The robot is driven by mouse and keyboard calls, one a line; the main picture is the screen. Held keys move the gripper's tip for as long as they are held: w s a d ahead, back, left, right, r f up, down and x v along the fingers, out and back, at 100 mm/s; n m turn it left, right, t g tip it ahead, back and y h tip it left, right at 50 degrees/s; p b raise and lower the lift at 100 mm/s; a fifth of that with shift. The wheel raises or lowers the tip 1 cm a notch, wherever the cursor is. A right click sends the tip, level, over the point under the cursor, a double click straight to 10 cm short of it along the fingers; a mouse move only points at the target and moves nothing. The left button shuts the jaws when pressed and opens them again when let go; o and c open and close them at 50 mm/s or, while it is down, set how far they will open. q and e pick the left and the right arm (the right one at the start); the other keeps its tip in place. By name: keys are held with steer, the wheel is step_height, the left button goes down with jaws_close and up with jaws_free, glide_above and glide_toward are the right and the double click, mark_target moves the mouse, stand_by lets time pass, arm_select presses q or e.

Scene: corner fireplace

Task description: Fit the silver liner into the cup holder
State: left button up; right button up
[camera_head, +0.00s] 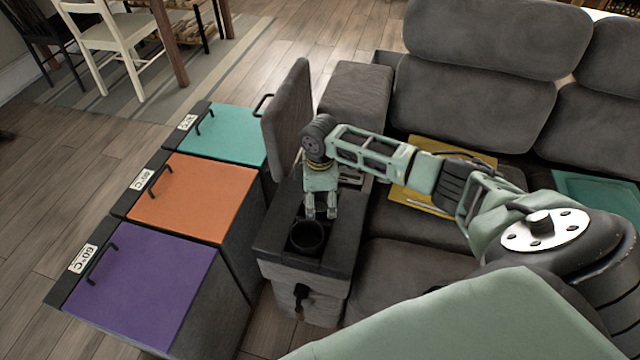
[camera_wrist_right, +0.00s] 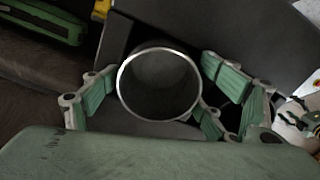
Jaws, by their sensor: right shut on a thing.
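My right gripper (camera_head: 321,213) points down over the top of the dark console between the seats, just behind a round black cup holder (camera_head: 307,237). In the right wrist view its fingers (camera_wrist_right: 156,98) stand on both sides of the silver liner (camera_wrist_right: 158,57), a round hollow cup with a bright rim, and are shut on it. The liner's open mouth faces the wrist camera. Its lower end is hidden, so I cannot tell whether it is inside a holder opening. In the head view the liner cannot be made out clearly. My left gripper is not in view.
Purple (camera_head: 130,275), orange (camera_head: 192,197) and teal (camera_head: 222,133) lidded boxes stand left of the console. A raised grey armrest pad (camera_head: 288,118) stands close behind my gripper. A yellow flat item (camera_head: 420,205) lies on the sofa under my arm.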

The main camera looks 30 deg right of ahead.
step_height(320, 180, up, 13)
steer(key=p, duration=0.1)
stand_by(0.3)
stand_by(0.4)
